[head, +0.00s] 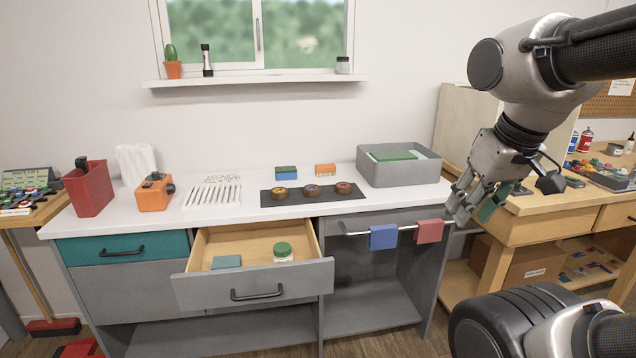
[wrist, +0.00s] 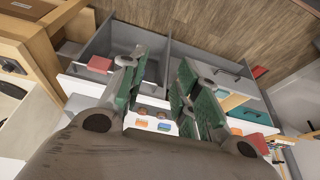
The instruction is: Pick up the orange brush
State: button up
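A small orange block-like item (head: 325,170) lies at the back of the white counter, to the right of a blue and green one (head: 286,173). It is the likeliest orange brush, but I cannot make out bristles. What looks like the same orange item (wrist: 141,123) shows small between the fingers in the wrist view, beside the blue one (wrist: 164,126). My gripper (head: 476,203) hangs in front of the counter's right end, well apart from the orange item. In the wrist view my gripper (wrist: 158,75) is open and empty, its green-padded fingers spread.
An orange device (head: 154,194) stands at the left. An open drawer (head: 253,285) juts out below.

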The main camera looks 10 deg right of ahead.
aim_at(328, 169)
jog(key=i+l+u, duration=0.2)
jog(key=i+l, duration=0.2)
jog(key=l, duration=0.2)
jog(key=i+l, duration=0.15)
jog(key=l, duration=0.2)
jog(key=i+l+u, duration=0.25)
jog(key=l, duration=0.4)
jog(key=i+l+u, duration=0.1)
jog(key=i+l, duration=0.15)
jog(key=l, duration=0.15)
